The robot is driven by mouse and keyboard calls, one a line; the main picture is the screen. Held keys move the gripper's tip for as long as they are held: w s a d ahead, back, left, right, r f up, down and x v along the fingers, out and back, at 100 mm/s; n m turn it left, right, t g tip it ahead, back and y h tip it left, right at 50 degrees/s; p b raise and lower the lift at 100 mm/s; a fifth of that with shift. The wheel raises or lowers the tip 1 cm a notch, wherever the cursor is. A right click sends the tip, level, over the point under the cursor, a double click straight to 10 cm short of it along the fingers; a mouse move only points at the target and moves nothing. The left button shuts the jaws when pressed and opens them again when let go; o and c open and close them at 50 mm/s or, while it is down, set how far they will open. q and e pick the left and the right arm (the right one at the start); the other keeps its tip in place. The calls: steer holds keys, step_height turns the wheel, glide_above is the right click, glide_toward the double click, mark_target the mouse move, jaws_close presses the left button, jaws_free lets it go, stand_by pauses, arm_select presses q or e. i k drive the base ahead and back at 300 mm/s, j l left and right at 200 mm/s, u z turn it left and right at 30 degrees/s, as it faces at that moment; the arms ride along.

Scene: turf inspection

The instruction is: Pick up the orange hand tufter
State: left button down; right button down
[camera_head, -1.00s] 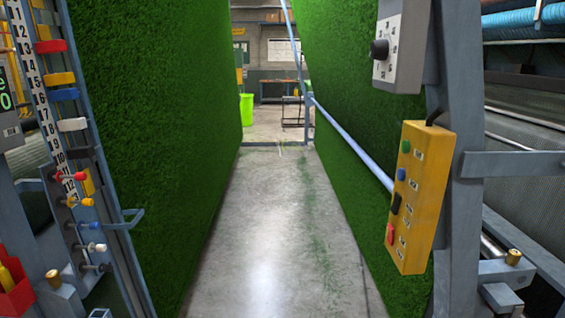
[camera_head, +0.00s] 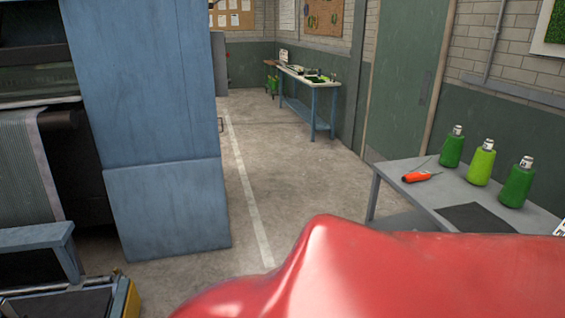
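The orange hand tufter (camera_head: 421,177) lies on the grey table (camera_head: 388,173) at the right, near the table's left edge. Neither of my grippers shows in the head view.
Three green bottles or cones (camera_head: 481,163) stand on the same table, behind a dark mat (camera_head: 480,217). A large glossy red shape (camera_head: 350,275) fills the bottom foreground and hides part of the table. A blue machine cabinet (camera_head: 150,130) stands left. The concrete floor (camera_head: 290,190) between is clear.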

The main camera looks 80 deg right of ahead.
mark_target(423, 175)
steer(key=z, duration=3.7)
steer(key=i+j, duration=0.1)
steer(key=i, duration=0.3)
